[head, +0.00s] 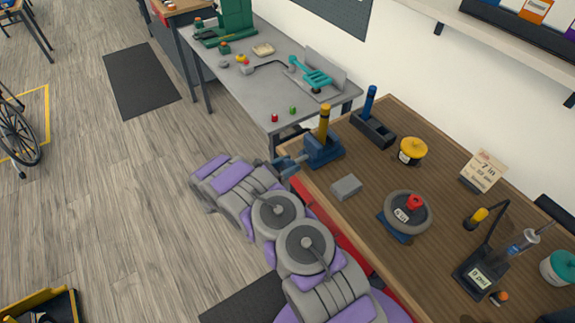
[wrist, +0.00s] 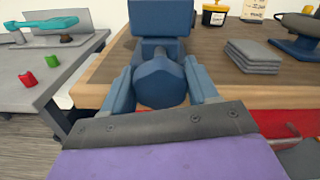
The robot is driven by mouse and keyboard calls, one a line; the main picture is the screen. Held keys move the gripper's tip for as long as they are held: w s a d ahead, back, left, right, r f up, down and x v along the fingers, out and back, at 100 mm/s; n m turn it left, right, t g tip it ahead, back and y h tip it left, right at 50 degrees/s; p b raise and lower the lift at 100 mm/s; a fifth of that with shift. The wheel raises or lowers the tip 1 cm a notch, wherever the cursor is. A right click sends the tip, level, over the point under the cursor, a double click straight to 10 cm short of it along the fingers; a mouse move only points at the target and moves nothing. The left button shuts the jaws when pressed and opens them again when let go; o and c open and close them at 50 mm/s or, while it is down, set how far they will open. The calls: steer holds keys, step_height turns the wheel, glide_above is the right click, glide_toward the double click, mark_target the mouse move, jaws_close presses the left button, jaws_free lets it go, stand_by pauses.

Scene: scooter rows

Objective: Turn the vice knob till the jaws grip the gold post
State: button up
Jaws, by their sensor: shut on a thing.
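The blue vice (head: 322,152) stands at the near left corner of the wooden bench, with the gold post (head: 324,121) upright at it. Whether its jaws touch the post is too small to tell. In the wrist view the vice body (wrist: 158,20) is at the top, and the post is out of view. The blue faceted vice knob (wrist: 160,84) faces the wrist camera. My gripper (wrist: 163,90) is shut on the knob, one finger on each side. In the head view my gripper (head: 289,165) reaches the vice from the left, and the knob is hard to make out.
A grey table (head: 270,95) stands beyond the bench.

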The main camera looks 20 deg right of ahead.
steer(key=shift+w+m, duration=0.1)
steer(key=shift+m, duration=0.2)
steer(key=m+b, duration=0.3)
steer(key=shift+f, duration=0.1)
steer(key=m+b, duration=0.3)
steer(key=m, duration=0.1)
steer(key=shift+m+b, duration=0.65)
steer(key=shift+m, duration=0.15)
steer(key=o, duration=1)
steer(key=shift+s, duration=0.2)
steer(key=shift+p, duration=0.3)
